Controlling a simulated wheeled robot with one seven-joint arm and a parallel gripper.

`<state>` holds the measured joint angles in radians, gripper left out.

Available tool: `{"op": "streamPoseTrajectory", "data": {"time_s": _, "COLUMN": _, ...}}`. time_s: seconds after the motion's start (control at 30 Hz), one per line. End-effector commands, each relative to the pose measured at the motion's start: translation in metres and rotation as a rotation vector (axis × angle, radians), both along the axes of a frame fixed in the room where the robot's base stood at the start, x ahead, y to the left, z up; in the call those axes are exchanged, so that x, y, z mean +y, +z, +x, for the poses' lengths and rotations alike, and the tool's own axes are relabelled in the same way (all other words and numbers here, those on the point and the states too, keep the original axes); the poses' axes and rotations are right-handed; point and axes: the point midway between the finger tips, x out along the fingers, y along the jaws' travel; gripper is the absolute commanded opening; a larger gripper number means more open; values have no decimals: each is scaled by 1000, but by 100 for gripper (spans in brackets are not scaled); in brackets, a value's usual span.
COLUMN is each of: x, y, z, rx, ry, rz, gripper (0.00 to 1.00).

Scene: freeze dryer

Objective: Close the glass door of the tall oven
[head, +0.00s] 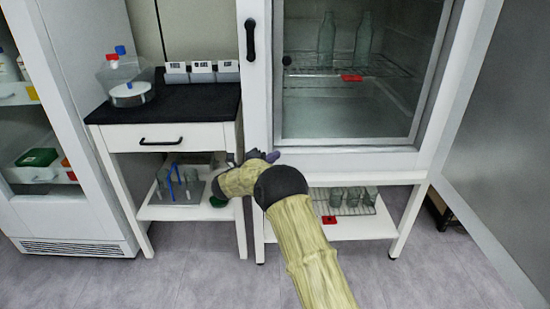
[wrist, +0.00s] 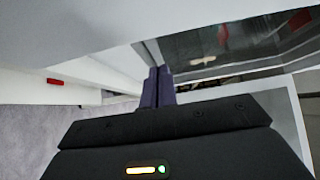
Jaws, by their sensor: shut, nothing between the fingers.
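The tall oven in the head view is a white cabinet on legs. Its glass door (head: 350,118) has a white frame and a black handle (head: 250,40) at the upper left. The door looks roughly flush with the oven front; I cannot tell whether a small gap remains. My gripper (head: 262,156) is at the door's lower left corner, and my arm hides part of this area. In the wrist view my gripper's dark fingers (wrist: 158,88) are together and empty, close below a pale surface. Contact with the door cannot be told.
Glass bottles (head: 326,40) stand on a rack behind the glass. A black-topped side table (head: 180,110) is left of the oven. A lower shelf (head: 350,230) holds several small jars. A large grey panel (head: 510,150) stands at the right. Grey floor is free in front.

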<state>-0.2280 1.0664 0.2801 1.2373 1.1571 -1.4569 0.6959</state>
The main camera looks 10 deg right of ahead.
Motion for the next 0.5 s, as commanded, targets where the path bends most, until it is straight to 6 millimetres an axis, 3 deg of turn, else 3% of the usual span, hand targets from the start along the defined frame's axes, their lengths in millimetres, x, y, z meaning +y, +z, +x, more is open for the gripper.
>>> {"op": "streamPoseTrajectory", "data": {"time_s": 0.5, "x": 11, "y": 1, "z": -7, "rx": 1, "ry": 4, "rz": 0, "gripper": 0}}
